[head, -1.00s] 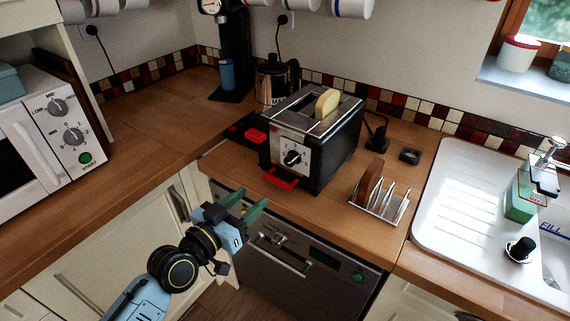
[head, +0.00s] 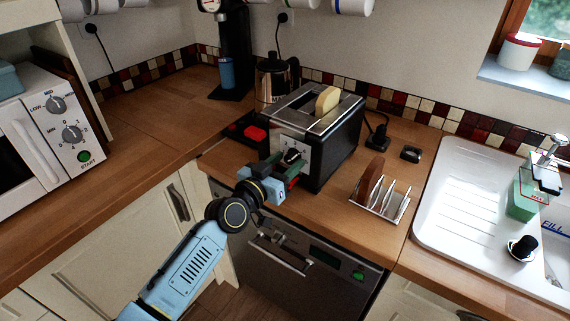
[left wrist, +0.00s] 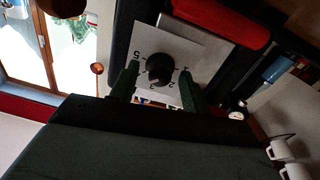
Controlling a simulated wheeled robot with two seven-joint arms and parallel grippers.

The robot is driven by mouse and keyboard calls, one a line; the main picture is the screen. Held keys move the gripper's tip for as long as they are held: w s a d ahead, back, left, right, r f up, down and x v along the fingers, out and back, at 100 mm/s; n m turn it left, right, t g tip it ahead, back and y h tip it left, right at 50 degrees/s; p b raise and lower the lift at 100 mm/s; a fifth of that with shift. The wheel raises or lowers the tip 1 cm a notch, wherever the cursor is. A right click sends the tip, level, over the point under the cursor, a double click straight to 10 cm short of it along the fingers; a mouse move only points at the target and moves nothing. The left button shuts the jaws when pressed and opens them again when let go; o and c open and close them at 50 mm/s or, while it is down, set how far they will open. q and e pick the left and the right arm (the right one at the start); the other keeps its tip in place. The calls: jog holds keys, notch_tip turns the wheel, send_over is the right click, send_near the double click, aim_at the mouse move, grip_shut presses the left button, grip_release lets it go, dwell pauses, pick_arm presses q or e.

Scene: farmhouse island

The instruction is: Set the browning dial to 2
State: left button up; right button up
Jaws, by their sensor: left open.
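The black and steel toaster (head: 336,145) stands on the wooden counter with a bread slice (head: 327,100) in its top. Its black browning dial (head: 292,155) sits on a pale front plate. In the left wrist view the dial (left wrist: 160,69) shows close up with numbers around it; I cannot tell which number its pointer marks. My left gripper (head: 282,163) is at the toaster front, its green fingers open. In the left wrist view the fingers of the gripper (left wrist: 157,88) lie either side of the dial, apparently not closed on it. My right gripper is out of view.
A red lever (head: 254,133) sticks out left of the dial. A toast rack (head: 380,200) holds brown bread at the right. A kettle (head: 272,82) stands behind, a microwave (head: 40,140) at far left, and a white sink (head: 470,205) at right.

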pick_arm(q)
jog(key=c, duration=1)
jog(key=shift+n, duration=0.3)
jog(key=n, duration=0.9)
jog(key=shift+n, duration=0.4)
jog(key=n, duration=0.4)
jog(key=shift+n+p, duration=0.3)
jog(key=n+p, duration=0.1)
jog(key=n, duration=0.3)
jog(key=shift+n, duration=0.3)
